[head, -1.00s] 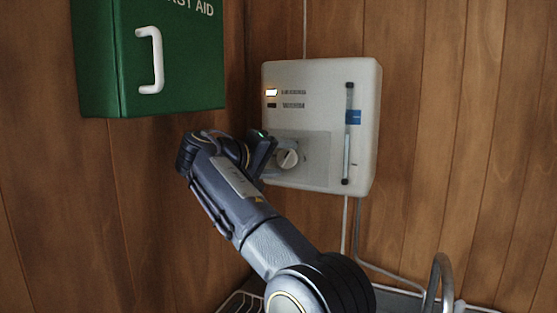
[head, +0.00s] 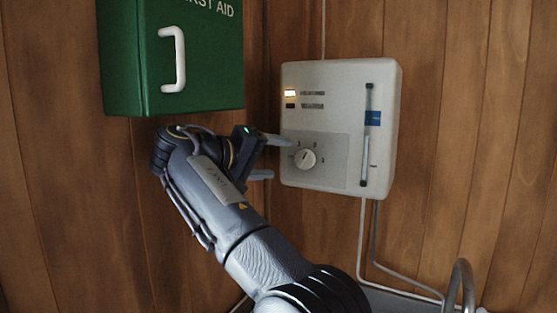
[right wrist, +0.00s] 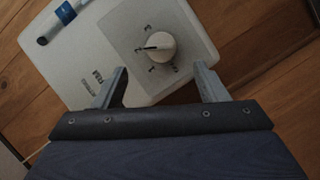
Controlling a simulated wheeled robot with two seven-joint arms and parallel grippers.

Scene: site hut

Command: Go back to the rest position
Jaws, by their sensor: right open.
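My right gripper (head: 271,157) is open and empty, to the left of the round dial (head: 305,158) on the white wall unit (head: 340,80). Its two fingers point toward the unit and look apart from the dial. In the right wrist view the open right gripper (right wrist: 160,88) shows both fingers spread with nothing between them, and the dial (right wrist: 158,46) lies beyond the fingertips. The dial's pointer is turned toward the left in that view. My left gripper is not in view.
A green first aid cabinet (head: 200,75) with a white handle (head: 173,60) hangs on the wall close above my right wrist. Pipes (head: 372,240) run down below the unit. A curved metal tube (head: 460,280) stands at the lower right. Wooden walls surround these.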

